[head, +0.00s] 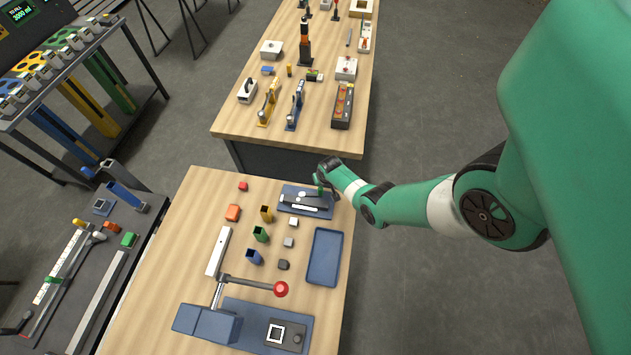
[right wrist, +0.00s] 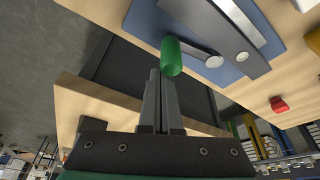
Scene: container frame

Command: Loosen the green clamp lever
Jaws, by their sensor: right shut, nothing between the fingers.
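The green clamp lever (right wrist: 171,57) has a round green grip at the end of a short grey arm, beside a grey bar on a blue plate (right wrist: 143,18). In the head view the same blue plate (head: 284,189) lies at the far right of the near table, and the lever is small and partly hidden by my right gripper (head: 322,182). In the right wrist view my right gripper (right wrist: 158,72) is shut and empty. Its fingertips are right at the green grip; I cannot tell if they touch it. My left gripper is not in view.
A blue tray (head: 325,257), several small coloured blocks and tubes, and a press with a red knob (head: 281,289) share the near table. A second table (head: 240,120) with tools stands behind. A dark bench (head: 140,225) is on the left.

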